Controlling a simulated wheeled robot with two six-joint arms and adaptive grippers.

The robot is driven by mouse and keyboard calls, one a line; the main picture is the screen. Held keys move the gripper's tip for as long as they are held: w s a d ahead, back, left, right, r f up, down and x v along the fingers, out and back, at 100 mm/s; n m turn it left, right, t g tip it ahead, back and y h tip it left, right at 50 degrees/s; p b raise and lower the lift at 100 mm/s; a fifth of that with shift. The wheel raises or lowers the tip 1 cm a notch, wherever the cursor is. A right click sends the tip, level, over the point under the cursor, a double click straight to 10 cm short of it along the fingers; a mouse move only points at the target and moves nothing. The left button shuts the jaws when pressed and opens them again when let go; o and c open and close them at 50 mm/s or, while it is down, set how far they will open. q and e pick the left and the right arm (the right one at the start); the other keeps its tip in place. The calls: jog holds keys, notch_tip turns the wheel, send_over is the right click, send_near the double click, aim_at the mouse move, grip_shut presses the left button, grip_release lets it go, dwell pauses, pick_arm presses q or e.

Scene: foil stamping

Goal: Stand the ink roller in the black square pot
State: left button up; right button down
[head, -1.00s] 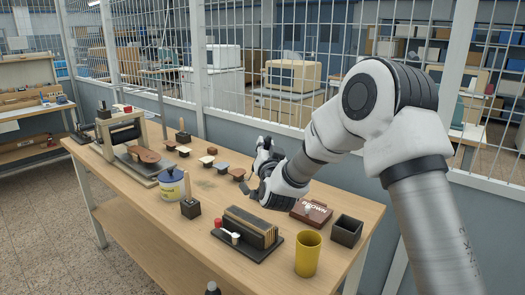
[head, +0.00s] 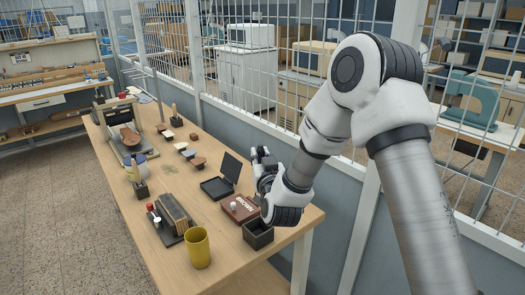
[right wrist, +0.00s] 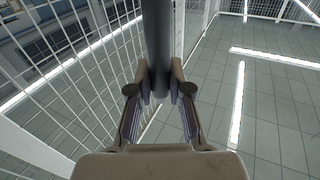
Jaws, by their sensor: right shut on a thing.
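The black square pot (head: 258,240) stands open on the bench near its right end. My right gripper (head: 261,157) is just behind and above the brown box, beyond the pot, and my wrist overlaps the pot's far side in the head view. In the right wrist view, its fingers (right wrist: 160,88) are shut on a dark grey round bar (right wrist: 158,35), apparently the ink roller's handle. The roller's other end cannot be made out in the head view. Whether anything is inside the pot cannot be told. My left gripper is not in view.
A brown box (head: 239,207) sits beside the pot. An open black pad case (head: 216,188) stands behind it. A yellow cup (head: 198,248) and a black rack (head: 173,212) are to the left. A wire fence (head: 330,135) runs behind the bench.

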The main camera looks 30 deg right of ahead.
aim_at(258, 199)
jog(key=shift+w+a+f, duration=0.15)
jog(key=shift+w+a, duration=0.1)
jog(key=shift+a, duration=0.05)
jog(key=shift+s+d+f+b, duration=0.1)
jog(key=shift+f+b, duration=0.15)
jog(key=shift+b, duration=0.25)
notch_tip(258, 199, down, 5)
jog(key=b, duration=0.4)
jog(key=shift+f+b, duration=0.2)
jog(key=shift+b, duration=0.2)
jog(key=shift+w+a+f+b, duration=0.1)
jog(key=shift+a+f+b, duration=0.05)
jog(key=shift+f+b, duration=0.4)
jog(key=shift+w+a+f+b, duration=0.1)
jog(key=shift+f+b, duration=0.35)
jog(key=shift+f, duration=0.2)
pick_arm(q)
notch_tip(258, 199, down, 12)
jog(key=b, duration=0.4)
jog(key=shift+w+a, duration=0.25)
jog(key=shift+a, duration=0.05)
pick_arm(e)
jog(key=shift+f, duration=2.55)
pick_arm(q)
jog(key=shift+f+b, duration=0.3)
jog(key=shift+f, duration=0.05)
pick_arm(e)
jog(key=shift+f, duration=0.25)
